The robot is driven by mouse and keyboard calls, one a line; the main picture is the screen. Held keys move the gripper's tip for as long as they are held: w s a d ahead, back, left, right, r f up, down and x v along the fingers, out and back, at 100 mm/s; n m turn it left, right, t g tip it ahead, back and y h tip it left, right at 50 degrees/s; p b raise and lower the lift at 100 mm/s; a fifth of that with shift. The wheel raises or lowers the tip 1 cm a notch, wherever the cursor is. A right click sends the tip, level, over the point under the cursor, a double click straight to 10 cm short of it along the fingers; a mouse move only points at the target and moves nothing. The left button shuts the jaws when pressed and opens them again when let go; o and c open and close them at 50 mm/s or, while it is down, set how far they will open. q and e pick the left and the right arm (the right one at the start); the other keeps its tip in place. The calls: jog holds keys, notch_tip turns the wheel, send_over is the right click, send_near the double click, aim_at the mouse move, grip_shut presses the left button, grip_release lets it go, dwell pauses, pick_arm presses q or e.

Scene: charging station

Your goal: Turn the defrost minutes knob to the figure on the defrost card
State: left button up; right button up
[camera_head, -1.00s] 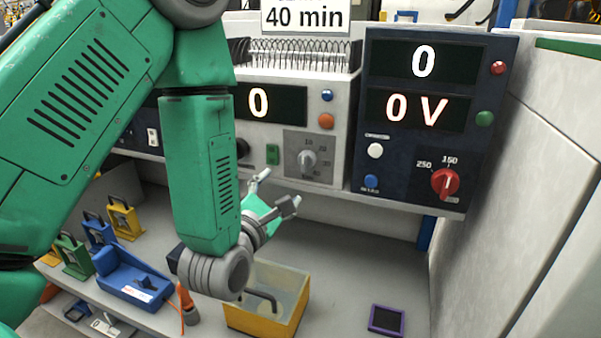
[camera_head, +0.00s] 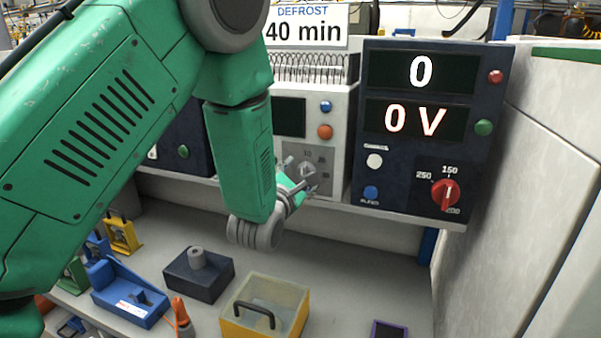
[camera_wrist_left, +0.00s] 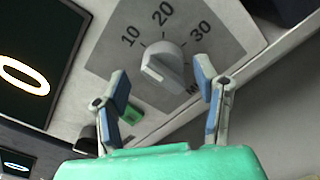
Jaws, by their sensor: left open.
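The defrost card (camera_head: 305,25) stands on top of the white unit and reads "DEFROST 40 min". The grey minutes knob (camera_wrist_left: 165,66) sits on a grey dial plate (camera_wrist_left: 215,25) where 10, 20 and 30 show in the left wrist view. I cannot tell which figure the knob points at. My left gripper (camera_head: 299,178) is open in front of the dial and partly hides the knob in the head view. In the left wrist view its fingers (camera_wrist_left: 162,80) stand apart, just short of the knob on either side. My right gripper is not in view.
A dark panel (camera_head: 398,180) with a red knob (camera_head: 445,194) stands right of the white unit. A green button (camera_wrist_left: 131,114) is near the fingers. Below, a yellow bin (camera_head: 262,325), a dark block (camera_head: 185,277) and a blue box (camera_head: 118,300) stand on the bench.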

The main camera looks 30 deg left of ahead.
pick_arm(q)
jog(key=shift+w+d+r, duration=0.1)
jog(key=shift+w+d, duration=0.05)
jog(key=shift+d, duration=0.65)
jog(key=c, duration=1)
jog(key=shift+s+a, duration=0.2)
jog(key=shift+a, duration=0.2)
jog(key=shift+c, duration=0.7)
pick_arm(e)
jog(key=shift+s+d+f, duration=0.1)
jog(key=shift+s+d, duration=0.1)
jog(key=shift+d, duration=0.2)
pick_arm(q)
jog(key=shift+d, duration=0.1)
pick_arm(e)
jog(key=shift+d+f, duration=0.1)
